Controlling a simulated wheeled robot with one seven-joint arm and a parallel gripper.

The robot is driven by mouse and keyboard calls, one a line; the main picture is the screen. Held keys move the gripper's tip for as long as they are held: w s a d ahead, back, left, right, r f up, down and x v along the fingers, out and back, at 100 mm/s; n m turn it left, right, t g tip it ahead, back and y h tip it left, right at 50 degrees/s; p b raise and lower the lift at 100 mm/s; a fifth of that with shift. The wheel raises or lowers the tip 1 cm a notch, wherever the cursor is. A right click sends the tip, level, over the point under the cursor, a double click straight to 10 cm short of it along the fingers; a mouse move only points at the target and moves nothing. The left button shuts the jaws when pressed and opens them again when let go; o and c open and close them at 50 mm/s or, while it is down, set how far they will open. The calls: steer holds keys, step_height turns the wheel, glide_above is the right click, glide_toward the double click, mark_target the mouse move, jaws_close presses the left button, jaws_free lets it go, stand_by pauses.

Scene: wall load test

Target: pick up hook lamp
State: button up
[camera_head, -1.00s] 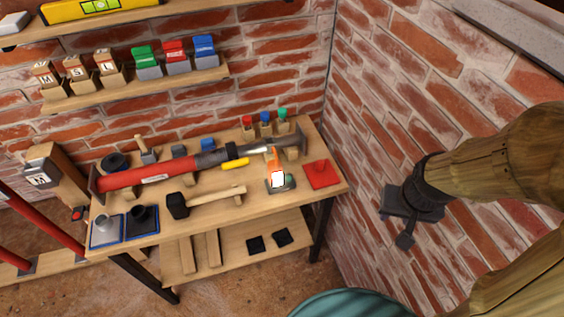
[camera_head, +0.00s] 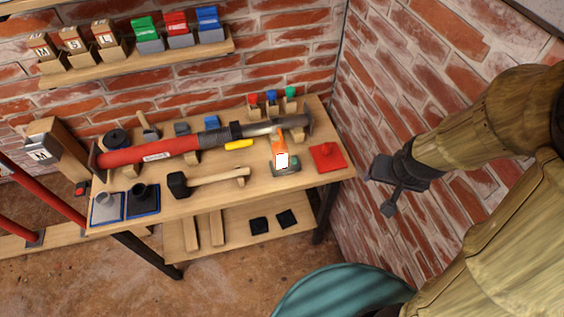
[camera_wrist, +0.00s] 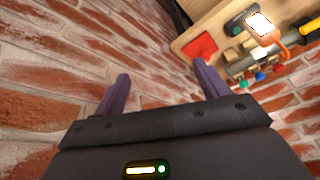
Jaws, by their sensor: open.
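The hook lamp (camera_head: 279,146) is orange with a white glowing face. It is at the right part of the workbench, beside the red square plate, with a dark green base under or behind it. It also shows in the wrist view (camera_wrist: 261,25) at the upper right, its orange hook curving to the right. My gripper (camera_head: 376,187) is at the right in the head view, in front of the brick wall and apart from the bench. In the wrist view its two purple fingers (camera_wrist: 160,88) are spread wide with nothing between them.
The workbench (camera_head: 215,200) also holds a long red bar tool (camera_head: 150,152), a black mallet (camera_head: 178,184) and a red plate (camera_head: 327,157). A teal round object (camera_head: 335,292) stands at the front. Brick wall (camera_head: 400,110) is close behind my arm. A shelf with boxes is above the bench.

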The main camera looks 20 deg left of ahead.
steer(key=w+a+f+t+y+b, duration=0.1)
steer(key=w+a+f+t+b, duration=0.25)
steer(key=a+f, duration=0.35)
steer(key=w+a+f+t+b, duration=0.3)
steer(key=w+a+f, duration=0.1)
steer(key=a+f, duration=0.35)
steer(key=s+a+f+n+t+y+b, duration=0.4)
steer(key=s+a+t+y+b, duration=0.1)
steer(key=a, duration=0.4)
steer(key=shift+s+a+f+n+t+y, duration=0.3)
steer(key=shift+s+f+n+t, duration=0.15)
steer(key=shift+s, duration=0.4)
